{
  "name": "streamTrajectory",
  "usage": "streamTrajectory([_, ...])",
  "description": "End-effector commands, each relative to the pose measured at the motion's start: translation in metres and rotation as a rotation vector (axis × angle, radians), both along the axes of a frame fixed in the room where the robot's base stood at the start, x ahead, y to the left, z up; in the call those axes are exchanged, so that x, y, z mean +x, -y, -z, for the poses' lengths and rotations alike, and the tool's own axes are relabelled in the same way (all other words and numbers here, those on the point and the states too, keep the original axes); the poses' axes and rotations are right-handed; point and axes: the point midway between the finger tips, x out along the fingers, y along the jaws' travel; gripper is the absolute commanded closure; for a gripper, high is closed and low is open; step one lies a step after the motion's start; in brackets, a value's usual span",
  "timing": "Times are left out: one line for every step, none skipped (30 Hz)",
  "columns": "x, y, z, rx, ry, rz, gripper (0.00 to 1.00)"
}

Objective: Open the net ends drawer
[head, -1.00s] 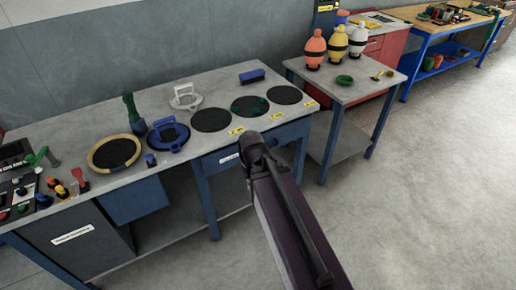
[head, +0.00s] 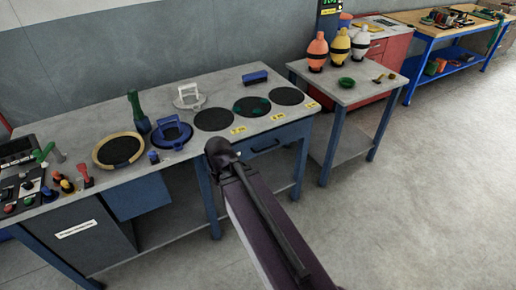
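A blue drawer front (head: 285,138) with a dark bar handle (head: 265,147) is under the right part of the grey workbench top, below the black round discs. It looks shut. My dark arm link crosses in front of its left part, and no readable label shows on it now. My gripper itself cannot be made out; only the arm up to a rounded joint shows, left of the handle.
The workbench (head: 205,90) holds several discs, a blue ring-shaped fixture (head: 171,134) and a control panel (head: 22,185). A dark cabinet (head: 80,240) is below left. A side table (head: 325,80) stands at the right. The floor in front is clear.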

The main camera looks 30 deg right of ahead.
Motion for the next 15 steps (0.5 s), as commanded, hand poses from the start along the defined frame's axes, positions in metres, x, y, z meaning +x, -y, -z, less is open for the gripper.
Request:
streamTrajectory([0.0,0.0,0.0,0.0,0.0,0.0,1.0])
streamTrajectory([0.0,0.0,0.0,0.0,0.0,0.0,1.0])
streamTrajectory([0.0,0.0,0.0,0.0,0.0,0.0,1.0])
streamTrajectory([0.0,0.0,0.0,0.0,0.0,0.0,1.0])
streamTrajectory([0.0,0.0,0.0,0.0,0.0,0.0,1.0])
streamTrajectory([0.0,0.0,0.0,0.0,0.0,0.0,1.0])
streamTrajectory([0.0,0.0,0.0,0.0,0.0,0.0,1.0])
streamTrajectory([0.001,0.0,0.0,0.0,0.001,0.0,1.0])
streamTrajectory([0.002,0.001,0.001,0.001,0.001,0.0,1.0])
streamTrajectory([0.004,0.002,0.001,0.001,0.003,0.0,1.0])
streamTrajectory([0.006,0.003,0.002,0.002,0.004,0.0,1.0])
streamTrajectory([0.01,0.005,0.003,0.003,0.008,-0.001,1.0])
streamTrajectory([0.014,0.007,0.004,0.005,0.011,-0.001,1.0])
streamTrajectory([0.019,0.009,0.006,0.007,0.014,-0.001,1.0])
streamTrajectory([0.026,0.013,0.008,0.009,0.02,-0.001,1.0])
